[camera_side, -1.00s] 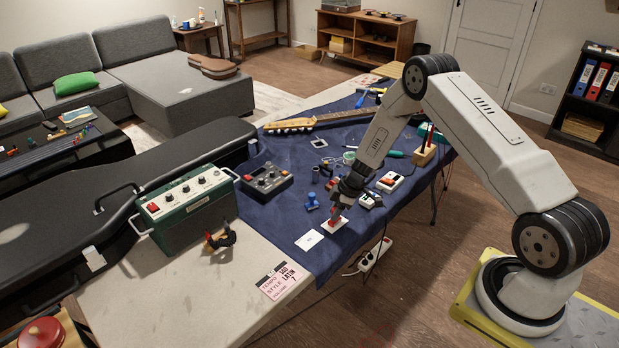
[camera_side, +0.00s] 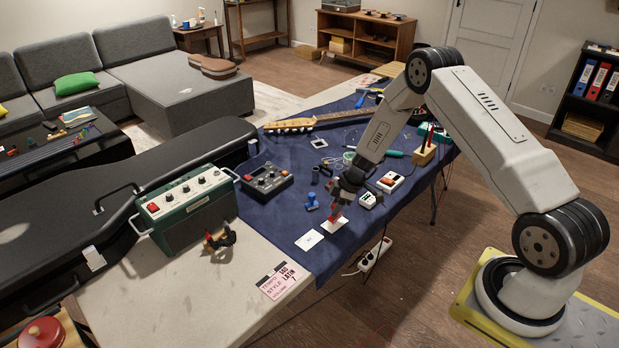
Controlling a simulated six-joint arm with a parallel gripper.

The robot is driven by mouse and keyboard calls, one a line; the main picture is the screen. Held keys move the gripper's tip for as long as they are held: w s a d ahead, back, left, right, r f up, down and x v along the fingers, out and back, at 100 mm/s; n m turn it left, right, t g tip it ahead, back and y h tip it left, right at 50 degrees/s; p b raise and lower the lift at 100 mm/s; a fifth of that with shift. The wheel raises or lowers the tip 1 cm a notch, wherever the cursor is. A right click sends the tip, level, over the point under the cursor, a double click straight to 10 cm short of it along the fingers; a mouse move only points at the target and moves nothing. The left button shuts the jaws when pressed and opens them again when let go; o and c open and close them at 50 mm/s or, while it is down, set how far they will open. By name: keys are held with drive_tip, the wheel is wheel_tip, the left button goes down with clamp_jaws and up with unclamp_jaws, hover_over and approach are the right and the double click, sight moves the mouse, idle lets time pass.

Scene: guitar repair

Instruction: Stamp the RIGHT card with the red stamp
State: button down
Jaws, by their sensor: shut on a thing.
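My gripper (camera_side: 341,203) is shut on the red stamp (camera_side: 336,214), just over the right card (camera_side: 331,227). The right card is small and white and lies on the blue cloth near its front edge. The stamp and gripper hide its upper part. I cannot tell whether the stamp touches the card or whether it bears a red mark. The left card (camera_side: 309,240), also white with a small faint mark, lies to the lower left. A blue stamp (camera_side: 312,202) stands on the cloth left of my gripper.
A grey device with knobs (camera_side: 267,179) and a green amplifier box (camera_side: 187,208) stand to the left. A guitar neck (camera_side: 300,124) lies behind. A dark rooster-like figure (camera_side: 219,239) and a printed card (camera_side: 283,279) are in front.

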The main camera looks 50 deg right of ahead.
drive_tip(key=shift+r, duration=2.65)
